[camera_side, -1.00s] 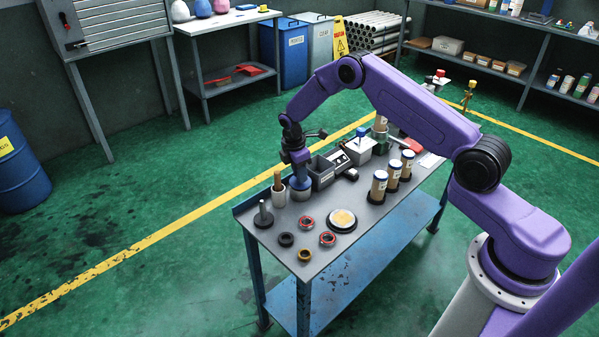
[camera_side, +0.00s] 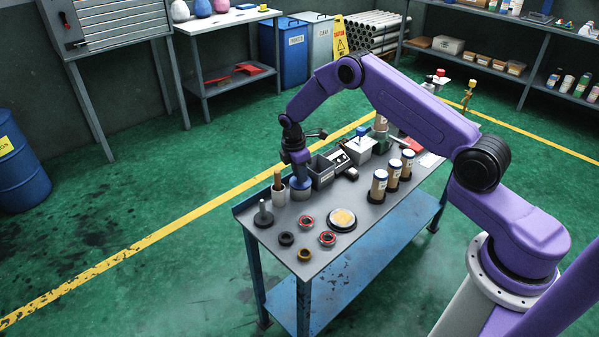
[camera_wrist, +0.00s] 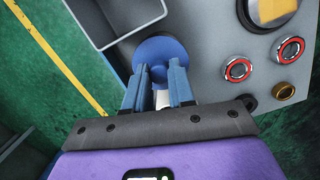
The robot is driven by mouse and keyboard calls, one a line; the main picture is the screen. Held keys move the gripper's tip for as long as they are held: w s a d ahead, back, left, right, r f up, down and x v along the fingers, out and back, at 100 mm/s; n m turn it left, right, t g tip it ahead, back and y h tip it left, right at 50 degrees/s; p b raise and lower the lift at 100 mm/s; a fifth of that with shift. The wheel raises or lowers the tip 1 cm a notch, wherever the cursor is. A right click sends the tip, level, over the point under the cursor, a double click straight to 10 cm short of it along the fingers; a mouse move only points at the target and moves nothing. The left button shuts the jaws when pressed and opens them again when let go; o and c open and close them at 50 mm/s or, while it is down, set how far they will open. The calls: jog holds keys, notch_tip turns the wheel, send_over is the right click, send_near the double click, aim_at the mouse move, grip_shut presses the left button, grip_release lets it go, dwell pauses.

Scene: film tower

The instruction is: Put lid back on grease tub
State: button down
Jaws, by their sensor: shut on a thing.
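The lid is a round blue disc (camera_wrist: 160,50) in the wrist view, directly at my fingertips. My gripper (camera_wrist: 159,72) is shut on the lid, with the two blue fingers close together at its near side. The tub is mostly hidden under the lid in the wrist view.
Red-ringed bearings (camera_side: 327,238), a round dish (camera_side: 342,220) and several capped jars (camera_side: 379,186) stand on the bench (camera_side: 330,265).

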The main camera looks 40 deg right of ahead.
dwell(0.3)
jog(key=shift+c, duration=2)
grip_release()
jog(key=shift+r, duration=3.5)
grip_shut()
jog(key=shift+f, duration=2.9)
